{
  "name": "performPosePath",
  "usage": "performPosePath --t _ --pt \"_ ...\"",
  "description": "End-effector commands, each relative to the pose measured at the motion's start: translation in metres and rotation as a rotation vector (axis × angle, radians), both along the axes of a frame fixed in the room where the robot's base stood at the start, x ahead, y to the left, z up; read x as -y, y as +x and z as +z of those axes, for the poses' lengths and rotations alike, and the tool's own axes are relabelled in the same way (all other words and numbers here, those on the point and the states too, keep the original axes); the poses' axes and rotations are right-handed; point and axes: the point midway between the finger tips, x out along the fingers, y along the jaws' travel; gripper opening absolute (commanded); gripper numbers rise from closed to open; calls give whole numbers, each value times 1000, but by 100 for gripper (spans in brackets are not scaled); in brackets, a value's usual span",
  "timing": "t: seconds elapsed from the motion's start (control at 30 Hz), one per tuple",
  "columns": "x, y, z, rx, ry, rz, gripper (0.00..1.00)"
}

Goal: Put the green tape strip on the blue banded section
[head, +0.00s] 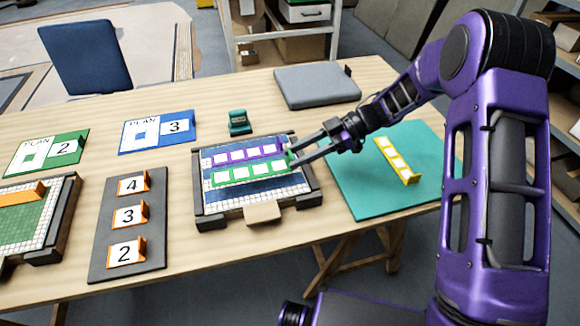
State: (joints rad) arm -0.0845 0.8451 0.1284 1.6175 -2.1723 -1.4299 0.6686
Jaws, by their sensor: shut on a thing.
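The green tape strip (246,174), with several white squares along it, is at the blue banded section (270,188) of a dark-framed panel (208,222) in the middle of the table. My gripper (292,159) reaches in from the right and is shut on the strip's right end. The strip lies over the blue area, just in front of and roughly parallel to a purple strip (243,153). I cannot tell whether the green strip touches the panel or hangs slightly above it.
A yellow strip (397,160) lies on a teal mat (350,190) to the right. A dark rack (105,235) with numbered cards is left of the panel. A green stamp-like block (239,122) and a grey box (316,86) are behind. Another panel (52,240) is at far left.

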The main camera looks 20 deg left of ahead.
Motion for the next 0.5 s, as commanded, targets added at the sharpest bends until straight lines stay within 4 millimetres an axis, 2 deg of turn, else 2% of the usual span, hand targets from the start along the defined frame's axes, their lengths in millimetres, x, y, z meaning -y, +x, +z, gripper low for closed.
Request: performPosePath --t 0.17,0.37,0.5 --pt "0 0 -14 0 1 -1 0" --pt "0 0 -42 -2 1 -1 0" --pt "-1 0 -44 2 1 -1 0"
